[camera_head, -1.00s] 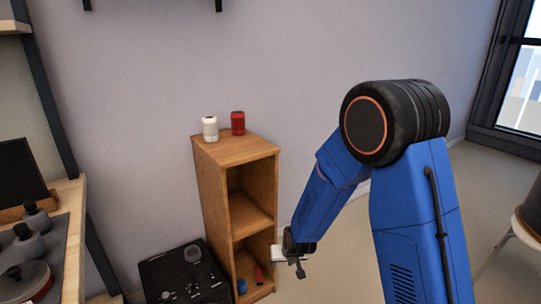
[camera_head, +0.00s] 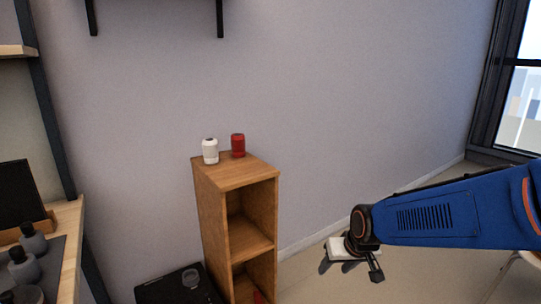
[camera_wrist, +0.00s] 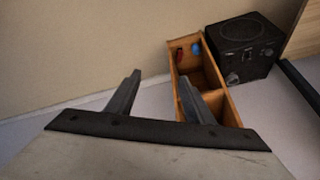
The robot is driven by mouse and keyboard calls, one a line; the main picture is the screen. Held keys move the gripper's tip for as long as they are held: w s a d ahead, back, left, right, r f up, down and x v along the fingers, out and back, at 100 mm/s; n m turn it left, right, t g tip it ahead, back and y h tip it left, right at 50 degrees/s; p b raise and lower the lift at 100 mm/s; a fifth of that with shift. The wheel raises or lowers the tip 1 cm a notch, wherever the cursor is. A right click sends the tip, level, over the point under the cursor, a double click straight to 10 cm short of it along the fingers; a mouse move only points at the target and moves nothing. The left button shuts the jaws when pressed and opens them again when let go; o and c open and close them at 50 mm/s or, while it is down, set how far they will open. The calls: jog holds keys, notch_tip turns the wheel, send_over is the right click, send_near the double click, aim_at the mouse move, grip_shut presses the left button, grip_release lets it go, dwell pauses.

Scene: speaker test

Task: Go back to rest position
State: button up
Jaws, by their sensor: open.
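My gripper (camera_head: 350,268) is to the right of the wooden shelf (camera_head: 235,180), apart from it, above the floor. Its two fingers stand apart in the wrist view (camera_wrist: 158,92), with nothing between them. A white speaker-like cylinder (camera_head: 210,151) and a red one (camera_head: 238,145) stand upright on top of the shelf. In the wrist view, a red item (camera_wrist: 180,56) and a blue item (camera_wrist: 195,49) show inside the shelf (camera_wrist: 205,73). Behind one finger, part of the shelf is hidden.
A black box (camera_wrist: 245,47) stands beside the shelf; its top also shows in the head view (camera_head: 165,291). At left is a wooden counter (camera_head: 68,222) with grey bottles (camera_head: 33,240). A dark-framed window (camera_head: 520,100) is at right. Floor right of the shelf looks clear.

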jog(key=s+d+r, duration=0.2)
jog(key=s+d, duration=0.1)
jog(key=s, duration=0.4)
jog(key=s+d+r+h, duration=0.1)
jog(key=s+d+r, duration=0.2)
jog(key=s, duration=0.4)
jog(key=s+d+r+m, duration=0.1)
jog(key=s+d+r, duration=0.2)
jog(key=s, duration=0.4)
jog(key=shift+s+d+h, duration=0.15)
jog(key=shift+d+h, duration=0.15)
jog(key=shift+d, duration=0.4)
jog(key=shift+r, duration=0.1)
